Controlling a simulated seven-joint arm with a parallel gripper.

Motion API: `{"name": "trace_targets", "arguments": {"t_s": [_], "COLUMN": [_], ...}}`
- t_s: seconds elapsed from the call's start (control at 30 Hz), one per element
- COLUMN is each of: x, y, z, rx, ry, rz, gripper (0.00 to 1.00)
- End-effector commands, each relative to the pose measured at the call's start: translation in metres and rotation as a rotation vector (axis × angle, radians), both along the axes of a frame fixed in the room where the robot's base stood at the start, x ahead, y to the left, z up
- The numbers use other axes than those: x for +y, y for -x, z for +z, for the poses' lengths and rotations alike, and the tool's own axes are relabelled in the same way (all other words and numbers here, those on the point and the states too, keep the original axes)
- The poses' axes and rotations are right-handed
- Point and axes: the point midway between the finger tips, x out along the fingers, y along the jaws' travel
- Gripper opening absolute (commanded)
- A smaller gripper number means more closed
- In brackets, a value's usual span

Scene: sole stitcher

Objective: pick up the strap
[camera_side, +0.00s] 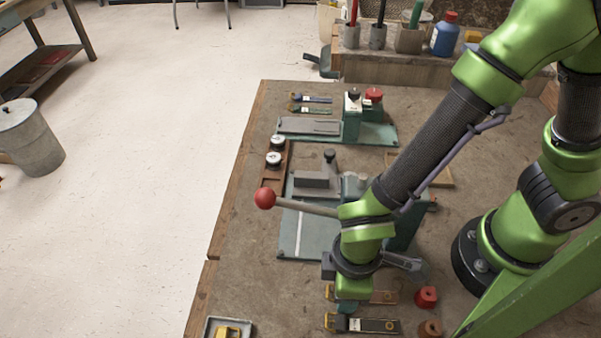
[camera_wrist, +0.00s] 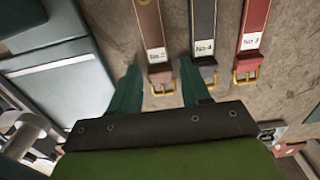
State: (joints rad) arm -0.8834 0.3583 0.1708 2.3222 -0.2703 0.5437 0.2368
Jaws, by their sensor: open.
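Three straps with gold buckles lie side by side in the wrist view: a brown strap (camera_wrist: 150,20) with a label too blurred to read surely, a black strap (camera_wrist: 204,20) marked No 4, and a red strap (camera_wrist: 252,14) marked No 3. My gripper (camera_wrist: 160,68) is open, with a dark green finger on each side of the brown strap's buckle end. The right finger appears close to the black strap's buckle. I cannot tell the fingers' height above the bench. In the side view the brown strap (camera_side: 384,297) and black strap (camera_side: 370,325) show beside my wrist, which hides my fingertips.
The green stitcher machine base (camera_side: 300,235) with a red-knobbed lever (camera_side: 265,198) stands just behind my wrist. A red spool (camera_side: 426,297) and a brown spool (camera_side: 431,328) are to the right. A tray with a yellow item (camera_side: 228,331) lies at the front left.

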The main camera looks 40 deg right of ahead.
Motion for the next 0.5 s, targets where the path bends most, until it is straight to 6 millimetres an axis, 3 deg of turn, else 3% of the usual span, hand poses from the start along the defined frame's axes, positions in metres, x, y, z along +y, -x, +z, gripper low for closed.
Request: {"name": "trace_targets", "arguments": {"t_s": [0.17,0.43,0.5], "x": [0.0,0.0001,0.0001], "y": [0.0,-0.0001,-0.0001], "z": [0.0001,0.0004,0.0004], "rx": [0.0,0.0,-0.001], "ry": [0.0,0.0,-0.001], "rz": [0.0,0.0,0.0], "gripper": [0.47,0.05,0.04]}}
